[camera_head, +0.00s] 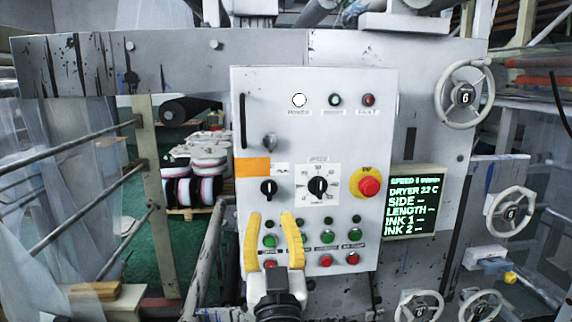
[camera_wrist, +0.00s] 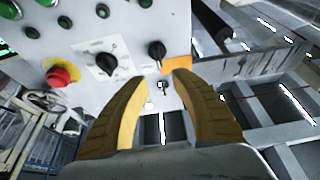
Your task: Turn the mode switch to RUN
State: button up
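The mode switch (camera_head: 268,187) is a small black knob on the pale control panel (camera_head: 345,95), below an orange plate and a small label that seems to read RUN. Its handle looks roughly upright. The switch also shows in the wrist view (camera_wrist: 157,52), just beyond my fingertips. My gripper (camera_head: 271,214) has two yellow fingers, spread apart with nothing between them. In the head view the fingertips are just below the switch. In the wrist view my gripper (camera_wrist: 160,77) points at the panel. I cannot see any contact.
A larger black speed knob (camera_head: 317,186) is right of the switch, then a red emergency button (camera_head: 369,186). A key switch (camera_head: 269,141) is above. Green buttons (camera_head: 312,239) sit below, some behind my fingers. A green-text display (camera_head: 413,205) is at right.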

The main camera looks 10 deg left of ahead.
aim_at(269, 187)
jog(key=p+x, duration=0.1)
jog(key=x, duration=0.9)
jog(key=shift+w+p, duration=0.3)
grip_shut()
